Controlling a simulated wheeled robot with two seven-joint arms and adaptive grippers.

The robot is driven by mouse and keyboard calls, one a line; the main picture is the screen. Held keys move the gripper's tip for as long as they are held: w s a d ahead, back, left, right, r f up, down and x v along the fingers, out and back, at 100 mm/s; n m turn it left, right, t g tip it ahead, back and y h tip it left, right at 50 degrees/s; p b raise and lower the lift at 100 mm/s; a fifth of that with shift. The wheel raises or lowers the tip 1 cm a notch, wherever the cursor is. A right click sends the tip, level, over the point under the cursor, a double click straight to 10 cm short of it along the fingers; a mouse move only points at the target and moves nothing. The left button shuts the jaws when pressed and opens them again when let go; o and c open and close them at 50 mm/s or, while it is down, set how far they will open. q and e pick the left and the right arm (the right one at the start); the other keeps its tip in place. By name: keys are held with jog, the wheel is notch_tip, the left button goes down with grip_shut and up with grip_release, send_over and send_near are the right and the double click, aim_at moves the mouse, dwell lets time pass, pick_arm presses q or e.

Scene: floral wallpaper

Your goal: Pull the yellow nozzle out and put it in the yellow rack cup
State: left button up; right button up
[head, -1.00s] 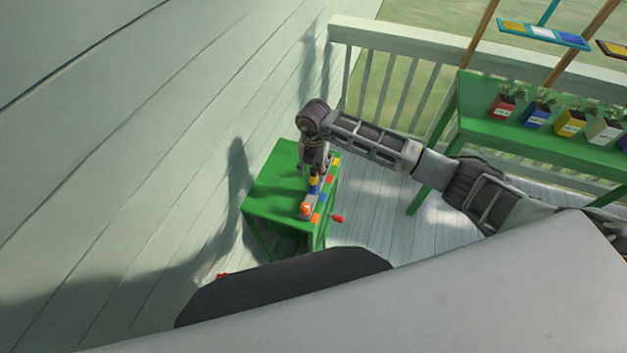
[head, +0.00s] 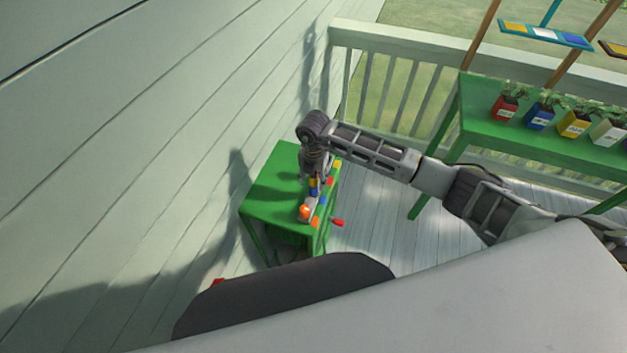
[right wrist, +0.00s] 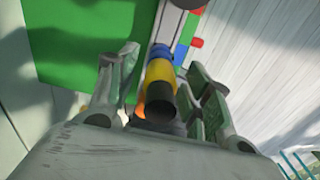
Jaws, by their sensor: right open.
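The yellow nozzle (right wrist: 161,78) with a dark round end stands between the spread fingers of my right gripper (right wrist: 165,85) in the right wrist view. Gaps show on both sides of it, so the fingers do not grip it. In the head view my right gripper (head: 316,172) points down over the small green table (head: 270,192), and the nozzle is mostly hidden there. A blue part (right wrist: 160,52) sits right behind the nozzle. A yellow pot (head: 573,123) stands on the far green bench; I cannot tell which thing is the yellow rack cup. My left gripper is not seen.
Colored blocks line the small table's right edge, with an orange-topped part (head: 304,212) at the near end and a red handle (head: 338,223) sticking out. The siding wall (head: 150,130) is close on the left. A green bench (head: 485,97) with several pots stands right.

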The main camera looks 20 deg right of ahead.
jog(key=c, duration=1.1)
jog(key=shift+r+p, duration=0.35)
jog(key=shift+r, duration=0.1)
jog(key=shift+r+p, duration=1.05)
jog(key=shift+r, duration=0.6)
